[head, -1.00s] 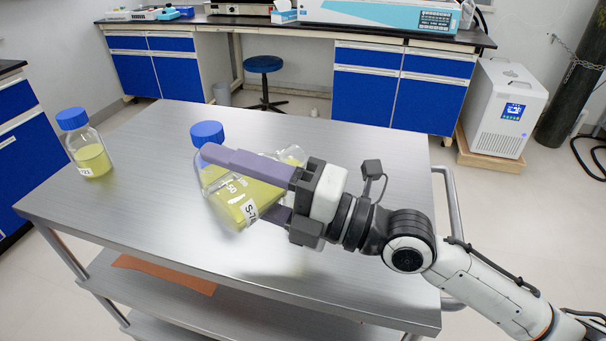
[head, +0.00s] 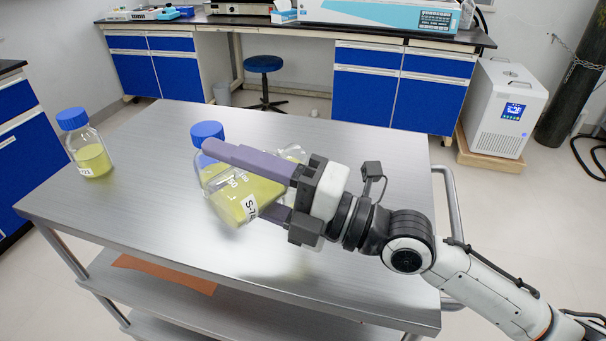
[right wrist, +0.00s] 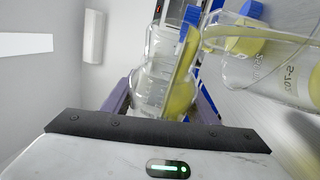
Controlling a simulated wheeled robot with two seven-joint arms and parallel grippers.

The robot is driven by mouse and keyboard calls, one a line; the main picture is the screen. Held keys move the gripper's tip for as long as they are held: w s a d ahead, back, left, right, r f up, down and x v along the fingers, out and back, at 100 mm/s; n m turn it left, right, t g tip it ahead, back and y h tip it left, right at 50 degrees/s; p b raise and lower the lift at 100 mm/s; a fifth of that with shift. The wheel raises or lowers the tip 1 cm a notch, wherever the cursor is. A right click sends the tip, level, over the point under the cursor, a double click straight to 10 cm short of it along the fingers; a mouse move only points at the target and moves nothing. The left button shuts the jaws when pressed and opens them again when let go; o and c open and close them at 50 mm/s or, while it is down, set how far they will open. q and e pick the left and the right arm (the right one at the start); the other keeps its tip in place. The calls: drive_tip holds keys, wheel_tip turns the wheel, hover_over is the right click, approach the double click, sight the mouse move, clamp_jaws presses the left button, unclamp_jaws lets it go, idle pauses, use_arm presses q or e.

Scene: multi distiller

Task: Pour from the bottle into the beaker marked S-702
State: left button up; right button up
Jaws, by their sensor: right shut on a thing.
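My right gripper (head: 248,183) is shut on a clear glass bottle (right wrist: 155,85) of yellow liquid, over the metal table. In the right wrist view the bottle lies well tipped over, its liquid along the lower side up to the mouth. The mouth is at the rim of the clear beaker marked S-702 (right wrist: 270,72), and yellow shows inside the beaker. In the head view glass and yellow overlap behind the fingers, and the S-70 label (head: 248,208) shows partly. I cannot tell whether the beaker stands fully flat. My left gripper is not in view.
A blue-capped bottle (head: 207,132) stands just behind my right gripper's fingers. Another blue-capped bottle (head: 92,158) with yellow liquid stands at the table's left. The metal table (head: 150,215) is clear at the front and right.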

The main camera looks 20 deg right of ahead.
drive_tip(key=shift+w+d+m+t+b, duration=0.1)
drive_tip(key=shift+d+m+t+b, duration=0.2)
drive_tip(key=shift+m, duration=0.5)
idle(1.7)
